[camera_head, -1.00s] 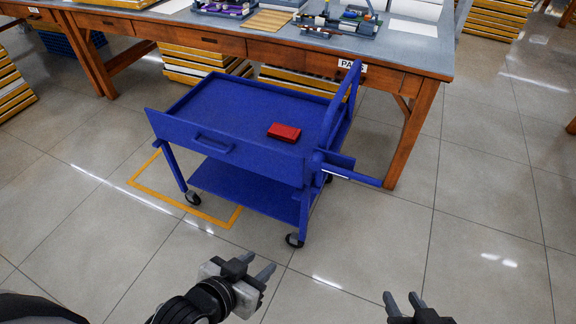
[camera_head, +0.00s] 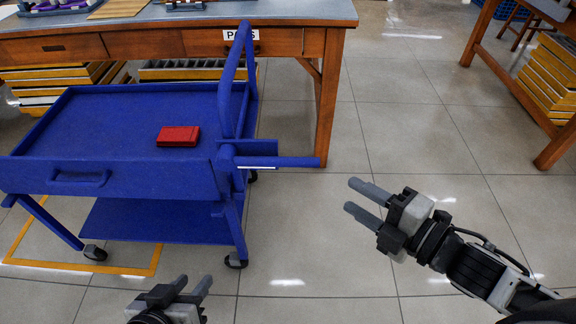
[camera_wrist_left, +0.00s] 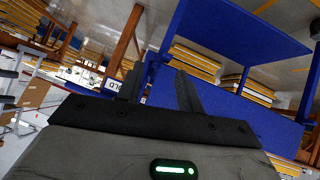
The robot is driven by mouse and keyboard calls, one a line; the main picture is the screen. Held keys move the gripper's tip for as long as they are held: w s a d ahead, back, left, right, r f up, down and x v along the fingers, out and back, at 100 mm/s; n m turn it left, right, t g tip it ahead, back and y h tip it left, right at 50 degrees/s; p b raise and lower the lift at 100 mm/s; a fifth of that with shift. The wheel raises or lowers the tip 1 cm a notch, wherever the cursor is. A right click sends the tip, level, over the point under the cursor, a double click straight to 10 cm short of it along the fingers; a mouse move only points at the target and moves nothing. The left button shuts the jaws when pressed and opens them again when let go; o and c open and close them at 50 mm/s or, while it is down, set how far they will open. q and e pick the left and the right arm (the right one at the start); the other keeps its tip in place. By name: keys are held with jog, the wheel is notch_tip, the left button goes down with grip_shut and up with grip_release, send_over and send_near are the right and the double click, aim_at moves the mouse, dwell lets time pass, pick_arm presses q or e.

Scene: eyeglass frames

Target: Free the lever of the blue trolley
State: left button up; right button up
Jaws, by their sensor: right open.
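The blue trolley (camera_head: 100,125) stands at the left of the head view, with a tall blue push handle (camera_head: 231,75) at its right end. A blue bar (camera_head: 290,162), apparently the lever, sticks out level to the right from the handle's foot, beside a short blue plate (camera_head: 252,147). My right gripper (camera_head: 356,198) is open and empty, to the right of the bar's end and apart from it. My left gripper (camera_head: 191,284) is open and empty, low in front of the trolley. In the left wrist view its fingers (camera_wrist_left: 158,88) are apart, with blue trolley panels (camera_wrist_left: 240,30) beyond.
A red box (camera_head: 178,136) lies on the trolley top. A wooden bench (camera_head: 290,42) stands close behind the trolley, its leg (camera_head: 327,110) near the bar's end. Yellow floor tape (camera_head: 75,268) runs by the wheels. The tiled floor right of the trolley is clear.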

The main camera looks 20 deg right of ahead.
aim_at(299, 166)
jog(key=b+x, duration=0.1)
jog(key=x, duration=0.4)
jog(key=b+x, duration=0.1)
jog(key=x, duration=0.4)
jog(key=f+b+x, duration=0.1)
jog(key=x, duration=0.4)
jog(key=shift+w+d, duration=0.1)
jog(key=shift+w, duration=0.1)
jog(key=shift+w+f, duration=0.1)
jog(key=shift+w, duration=0.2)
pick_arm(q)
jog(key=shift+w+d+r+t+h, duration=0.25)
jog(key=shift+w+d+t+h, duration=0.25)
jog(key=shift+w+d+t, duration=0.15)
pick_arm(e)
jog(key=shift+w+a, duration=0.2)
jog(key=shift+a, duration=0.1)
grip_shut()
